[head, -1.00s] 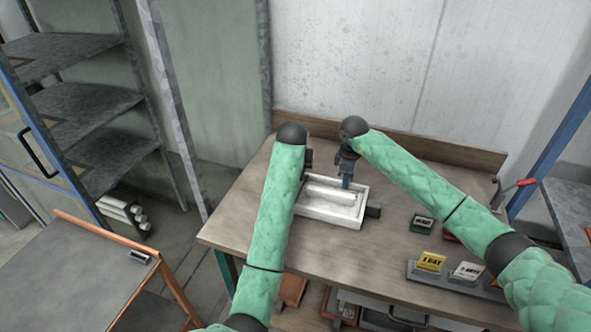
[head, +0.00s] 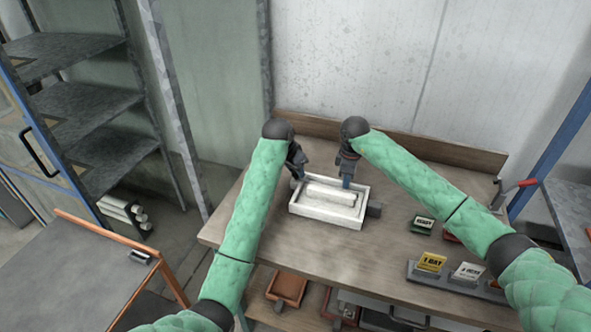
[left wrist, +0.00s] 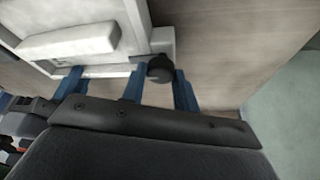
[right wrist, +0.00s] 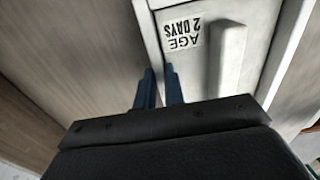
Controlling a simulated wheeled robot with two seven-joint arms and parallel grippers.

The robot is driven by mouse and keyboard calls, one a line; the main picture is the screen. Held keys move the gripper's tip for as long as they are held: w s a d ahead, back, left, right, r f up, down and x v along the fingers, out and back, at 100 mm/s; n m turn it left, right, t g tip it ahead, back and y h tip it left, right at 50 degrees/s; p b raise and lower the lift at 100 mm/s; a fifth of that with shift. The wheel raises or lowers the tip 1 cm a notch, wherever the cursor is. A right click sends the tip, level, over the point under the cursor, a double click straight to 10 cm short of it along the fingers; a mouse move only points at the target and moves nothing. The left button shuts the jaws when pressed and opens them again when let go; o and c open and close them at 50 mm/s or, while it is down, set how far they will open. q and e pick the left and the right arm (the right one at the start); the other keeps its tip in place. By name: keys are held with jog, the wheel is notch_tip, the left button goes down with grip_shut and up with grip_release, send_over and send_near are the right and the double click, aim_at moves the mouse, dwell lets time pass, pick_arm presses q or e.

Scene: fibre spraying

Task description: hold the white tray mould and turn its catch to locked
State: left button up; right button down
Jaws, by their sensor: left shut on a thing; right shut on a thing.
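The white tray mould (head: 328,222) sits on the wooden workbench, with a raised white bar inside. My right gripper (head: 347,184) is shut on its back wall; in the right wrist view its blue fingers (right wrist: 161,85) straddle the wall beside an "AGE 2 DAYS" label (right wrist: 183,34). My left gripper (head: 297,176) is at the tray's back left corner. In the left wrist view its blue fingers (left wrist: 160,88) are on either side of a dark round catch (left wrist: 160,68) at the tray's corner, shut on it. The catch's exact angle cannot be told.
A dark block (head: 374,210) sits at the tray's right end. A green card (head: 424,223) and a rack with yellow and white cards (head: 432,262) stand at the bench's right.

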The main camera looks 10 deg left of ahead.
dwell(0.3)
pick_arm(q)
jog(key=o, duration=1)
jog(key=shift+c, duration=0.2)
jog(key=shift+r, duration=0.15)
jog(key=v, duration=1.1)
jog(key=shift+a+r, duration=0.2)
jog(key=shift+r, duration=0.1)
jog(key=shift+s, duration=0.1)
pick_arm(e)
jog(key=c, duration=1.4)
grip_release()
